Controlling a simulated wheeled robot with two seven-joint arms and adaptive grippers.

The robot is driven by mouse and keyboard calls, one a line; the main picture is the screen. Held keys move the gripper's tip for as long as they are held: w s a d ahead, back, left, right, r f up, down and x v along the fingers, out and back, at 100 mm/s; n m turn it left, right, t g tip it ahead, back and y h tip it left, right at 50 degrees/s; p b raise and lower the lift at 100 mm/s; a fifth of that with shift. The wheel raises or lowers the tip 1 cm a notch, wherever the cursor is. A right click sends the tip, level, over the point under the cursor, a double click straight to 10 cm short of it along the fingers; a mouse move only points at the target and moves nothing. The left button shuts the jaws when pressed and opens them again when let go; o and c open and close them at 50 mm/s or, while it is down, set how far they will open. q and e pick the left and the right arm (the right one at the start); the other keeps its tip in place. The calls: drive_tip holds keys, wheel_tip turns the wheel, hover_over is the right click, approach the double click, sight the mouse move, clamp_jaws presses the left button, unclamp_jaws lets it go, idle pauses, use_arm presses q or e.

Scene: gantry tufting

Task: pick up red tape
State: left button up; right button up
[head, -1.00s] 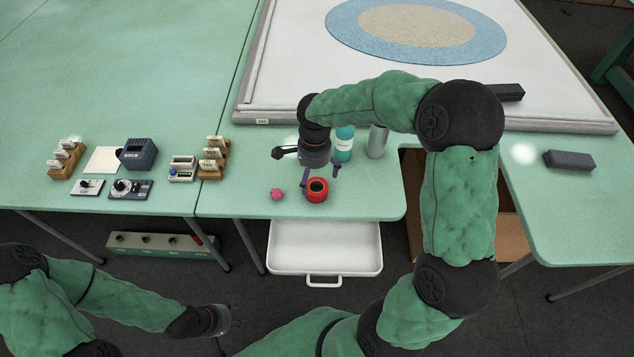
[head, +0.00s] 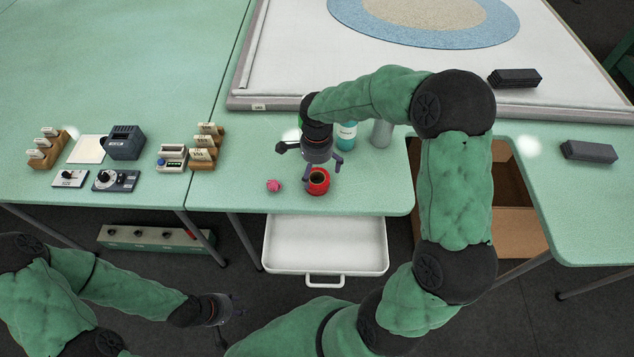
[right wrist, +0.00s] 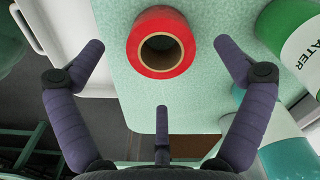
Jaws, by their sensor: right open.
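The red tape (head: 318,188) is a roll that stands on the green table near its front edge. The right wrist view shows the roll (right wrist: 141,57) from above, with its brown core and open hole. My right gripper (head: 323,164) is open just above and behind the roll. In the right wrist view, its purple fingers (right wrist: 160,46) are spread, with the roll between the two side fingers and nothing held. My left gripper (head: 230,308) hangs low at the lower left, away from the table; its fingers are too small to judge.
A pink ball (head: 273,186) lies left of the roll. A teal bottle (head: 346,136) and a grey cylinder (head: 381,133) stand behind it, right of my gripper. A white tray (head: 325,270) sits below the table edge. Wooden holders (head: 205,150) and small devices lie at left.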

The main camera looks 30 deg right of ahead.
sight(317, 179)
wheel_tip(317, 179, down, 5)
drive_tip(key=shift+f+b, duration=0.1)
drive_tip(key=shift+b, duration=0.9)
drive_tip(key=c, duration=1.2)
